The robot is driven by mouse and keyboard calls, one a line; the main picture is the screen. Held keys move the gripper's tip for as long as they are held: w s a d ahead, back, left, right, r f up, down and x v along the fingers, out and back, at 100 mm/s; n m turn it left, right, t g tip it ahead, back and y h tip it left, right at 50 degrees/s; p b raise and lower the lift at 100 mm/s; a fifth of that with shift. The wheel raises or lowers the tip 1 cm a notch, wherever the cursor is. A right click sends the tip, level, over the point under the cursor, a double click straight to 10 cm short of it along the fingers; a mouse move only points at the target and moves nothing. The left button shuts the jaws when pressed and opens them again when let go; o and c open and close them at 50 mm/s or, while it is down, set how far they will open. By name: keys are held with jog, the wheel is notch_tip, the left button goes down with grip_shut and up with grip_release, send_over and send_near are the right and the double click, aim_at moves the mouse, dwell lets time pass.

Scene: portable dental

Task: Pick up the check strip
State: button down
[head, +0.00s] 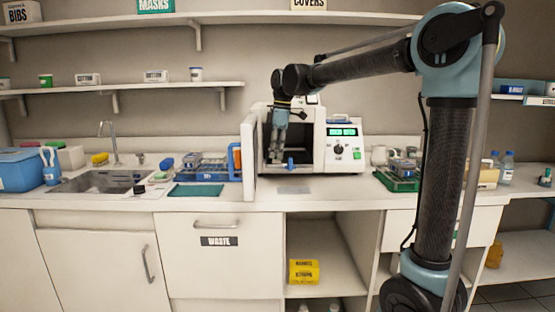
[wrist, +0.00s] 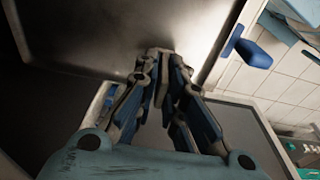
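My gripper (head: 277,158) points down into the open chamber of the white benchtop machine (head: 345,155). In the wrist view my gripper (wrist: 160,58) has its fingers running close together towards the tips, over a dark metallic surface. A narrow pale shape shows between the fingers, but I cannot tell if it is part of the gripper or a held strip. I cannot make out the check strip for certain in either view. A blue part (head: 290,163) stands at the chamber's front, beside my gripper. A thin grey piece (head: 293,190) lies flat on the counter before the machine.
The machine's white door (head: 249,155) stands open to the left, close to my gripper. Blue racks (head: 205,172) and a dark green mat (head: 196,190) lie left of it. A green tray (head: 398,182) stands right. A sink (head: 98,182) is farther left.

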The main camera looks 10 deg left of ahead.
jog(key=shift+r, duration=0.1)
dwell(0.3)
notch_tip(320, 180, up, 10)
jog(key=shift+f, duration=0.1)
dwell(0.4)
